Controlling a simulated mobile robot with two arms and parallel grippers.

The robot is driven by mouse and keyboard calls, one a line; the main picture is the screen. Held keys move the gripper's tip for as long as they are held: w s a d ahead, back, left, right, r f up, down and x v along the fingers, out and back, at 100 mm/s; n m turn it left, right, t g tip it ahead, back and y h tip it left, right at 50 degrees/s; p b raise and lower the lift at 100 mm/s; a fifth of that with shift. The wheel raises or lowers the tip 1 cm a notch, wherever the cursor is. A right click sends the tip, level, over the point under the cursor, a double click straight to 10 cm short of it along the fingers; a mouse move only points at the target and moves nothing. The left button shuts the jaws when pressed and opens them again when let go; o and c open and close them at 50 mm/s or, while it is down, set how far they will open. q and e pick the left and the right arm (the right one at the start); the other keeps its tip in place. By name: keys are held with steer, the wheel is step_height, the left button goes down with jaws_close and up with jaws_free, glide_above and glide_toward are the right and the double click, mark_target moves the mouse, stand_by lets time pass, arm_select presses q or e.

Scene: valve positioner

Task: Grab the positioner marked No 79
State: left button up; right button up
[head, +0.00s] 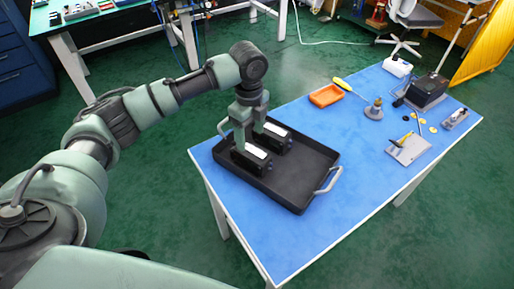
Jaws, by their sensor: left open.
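Two black box-shaped positioners with white tops lie in a black tray (312,165) on the blue table. The nearer positioner (250,160) is at the tray's left side, and the other positioner (276,138) is just behind it to the right. The markings are too small to read, so I cannot tell which is No 79. My left gripper (246,138) is open and points down over the tray's left part, close to both positioners. It hides part of them. I cannot tell whether it touches either one. My right gripper is out of view.
The tray has raised handles, one at its right end (329,181). An orange tray (326,96), a yellow-handled tool, a grey round-based part (374,110), a grey plate (408,149) and a black box (427,91) stand farther right. The table's near right part is clear.

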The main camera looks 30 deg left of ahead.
mark_target(251, 150)
arm_select(q)
steer(key=f, duration=0.2)
steer(key=s+f+p, duration=0.1)
steer(key=shift+d+f, duration=0.1)
steer(key=shift+f, duration=0.25)
steer(key=f, duration=0.3)
steer(key=shift+w+f+p, duration=0.25)
steer(key=shift+p, duration=0.05)
jaws_close()
steer(key=shift+r, duration=0.1)
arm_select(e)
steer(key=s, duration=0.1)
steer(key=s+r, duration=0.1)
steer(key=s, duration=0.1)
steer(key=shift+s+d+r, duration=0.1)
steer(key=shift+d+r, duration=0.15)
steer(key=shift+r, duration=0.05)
